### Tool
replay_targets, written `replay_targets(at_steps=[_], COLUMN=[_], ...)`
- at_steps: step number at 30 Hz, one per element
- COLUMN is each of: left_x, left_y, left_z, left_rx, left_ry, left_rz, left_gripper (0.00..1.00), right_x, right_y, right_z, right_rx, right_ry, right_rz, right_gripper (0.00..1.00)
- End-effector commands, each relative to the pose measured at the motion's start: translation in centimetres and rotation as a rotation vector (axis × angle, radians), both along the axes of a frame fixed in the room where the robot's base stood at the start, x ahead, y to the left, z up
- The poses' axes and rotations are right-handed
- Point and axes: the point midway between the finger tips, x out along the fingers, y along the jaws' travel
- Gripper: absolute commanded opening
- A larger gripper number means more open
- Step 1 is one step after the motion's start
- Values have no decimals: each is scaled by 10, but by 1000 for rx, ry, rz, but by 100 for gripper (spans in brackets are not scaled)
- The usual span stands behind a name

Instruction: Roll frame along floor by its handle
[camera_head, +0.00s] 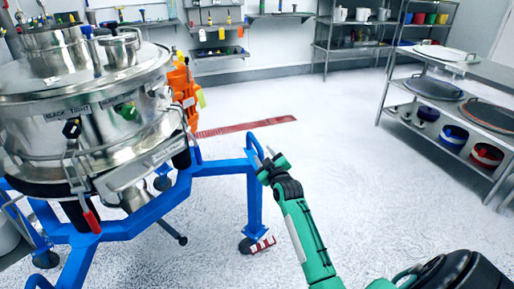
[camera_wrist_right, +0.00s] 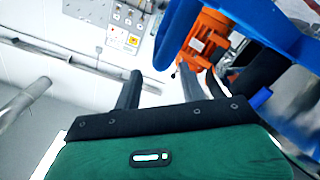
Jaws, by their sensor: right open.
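The blue wheeled frame (camera_head: 215,169) carries the steel sifter (camera_head: 90,95) at the left of the head view. A blue bar like a handle (camera_head: 254,143) rises at the frame's right corner. My right gripper (camera_head: 264,155) is open beside this bar; I cannot tell whether it touches it. In the right wrist view its two dark fingers (camera_wrist_right: 160,85) stand apart with nothing seen between them. A blue curved part (camera_wrist_right: 255,22) fills the upper right there, beside the orange motor (camera_wrist_right: 205,38). My left gripper is out of view.
A caster (camera_head: 246,245) stands on the floor under the frame's right leg. A red strip (camera_head: 245,127) lies on the floor behind. A steel shelf unit (camera_head: 400,87) with sieves and tubs stands at the right. The pale floor (camera_head: 345,140) between is clear.

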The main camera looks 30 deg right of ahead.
Motion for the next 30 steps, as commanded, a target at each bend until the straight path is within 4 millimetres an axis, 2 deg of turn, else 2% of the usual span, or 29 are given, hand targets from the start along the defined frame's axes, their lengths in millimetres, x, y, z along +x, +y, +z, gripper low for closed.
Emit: replay_targets(at_steps=[6,12,18,25,26,30], left_x=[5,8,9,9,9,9], left_y=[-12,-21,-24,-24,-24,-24], left_z=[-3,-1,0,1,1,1], left_rx=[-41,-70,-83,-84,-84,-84], left_ry=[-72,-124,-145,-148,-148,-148], left_rz=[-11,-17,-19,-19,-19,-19], left_gripper=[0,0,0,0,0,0], right_x=[37,58,67,67,67,67], right_y=[-9,-14,-16,-16,-16,-16], right_z=[-1,0,0,0,0,0], right_rx=[0,0,0,0,0,0], right_ry=[-1,-1,0,0,0,-1], right_rz=[0,0,0,0,0,0], right_gripper=[41,41,41,41,39,12])
